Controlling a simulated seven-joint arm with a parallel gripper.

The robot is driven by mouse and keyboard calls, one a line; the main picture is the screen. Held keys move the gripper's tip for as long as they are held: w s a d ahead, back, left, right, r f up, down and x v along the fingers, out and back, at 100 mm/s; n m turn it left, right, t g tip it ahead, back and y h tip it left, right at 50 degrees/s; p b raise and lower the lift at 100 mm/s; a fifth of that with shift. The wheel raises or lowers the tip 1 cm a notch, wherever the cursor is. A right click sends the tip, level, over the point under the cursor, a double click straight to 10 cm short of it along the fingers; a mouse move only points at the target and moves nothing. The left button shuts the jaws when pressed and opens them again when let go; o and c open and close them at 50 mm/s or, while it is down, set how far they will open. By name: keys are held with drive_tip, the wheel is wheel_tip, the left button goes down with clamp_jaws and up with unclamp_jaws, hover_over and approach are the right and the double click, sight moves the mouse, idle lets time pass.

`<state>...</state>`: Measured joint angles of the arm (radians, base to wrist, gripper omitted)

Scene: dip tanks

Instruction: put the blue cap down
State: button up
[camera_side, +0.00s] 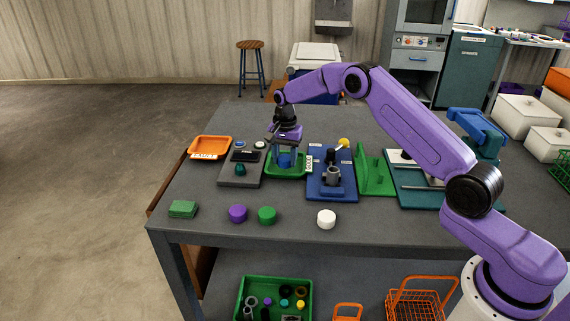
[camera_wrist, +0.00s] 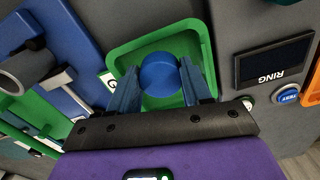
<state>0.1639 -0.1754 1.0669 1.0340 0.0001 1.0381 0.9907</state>
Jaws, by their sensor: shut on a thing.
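The blue cap (camera_wrist: 159,74) is between the two fingers of my gripper (camera_wrist: 160,85) in the wrist view, and the fingers are shut on it. Behind it in that view is a green tray (camera_wrist: 122,55) with a raised rim. In the side view my gripper (camera_side: 285,158) points down over the green tray (camera_side: 287,176), and the blue cap (camera_side: 285,161) shows low between the fingers. I cannot tell whether the cap touches the tray floor.
A grey device (camera_side: 240,173) with a dark display stands left of the tray, and a blue fixture (camera_side: 331,187) stands right. An orange tray (camera_side: 210,146) is farther left. Purple (camera_side: 238,213), green (camera_side: 267,215) and white (camera_side: 327,219) caps stand along the front, with free table between.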

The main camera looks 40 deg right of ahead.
sight(285, 158)
drive_tip(key=shift+f, duration=1.25)
drive_tip(key=o, duration=1)
drive_tip(key=shift+f, duration=0.15)
wheel_tip(285, 158, up, 12)
drive_tip(key=shift+f, duration=0.1)
drive_tip(key=shift+s+r, duration=0.1)
drive_tip(key=shift+r, duration=0.2)
